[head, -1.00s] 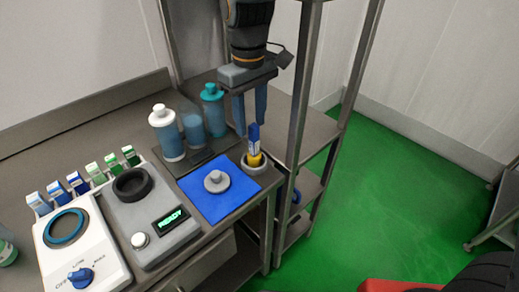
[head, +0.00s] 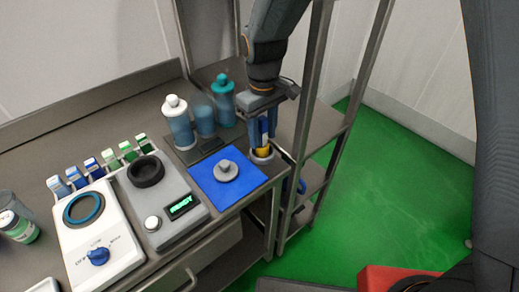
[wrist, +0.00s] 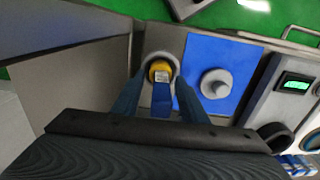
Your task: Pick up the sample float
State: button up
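The sample float is a small piece with a yellow body and a blue top (head: 263,127). It stands upright in a round grey holder (head: 262,159) at the right end of the counter. In the wrist view the float (wrist: 161,98) lies between my two blue fingers, with the holder ring (wrist: 174,62) around its yellow end. My gripper (head: 263,138) points down over the holder, fingers on either side of the float. In the wrist view there is a gap between the float and the fingers, so my gripper (wrist: 160,95) looks open.
A blue mat (head: 212,190) with a grey knobbed weight (head: 225,170) is just left of the holder. Several bottles (head: 179,125) stand behind it on a dark tray. A metal shelf post (head: 308,110) rises close to the right of my gripper.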

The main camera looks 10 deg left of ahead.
grip_shut()
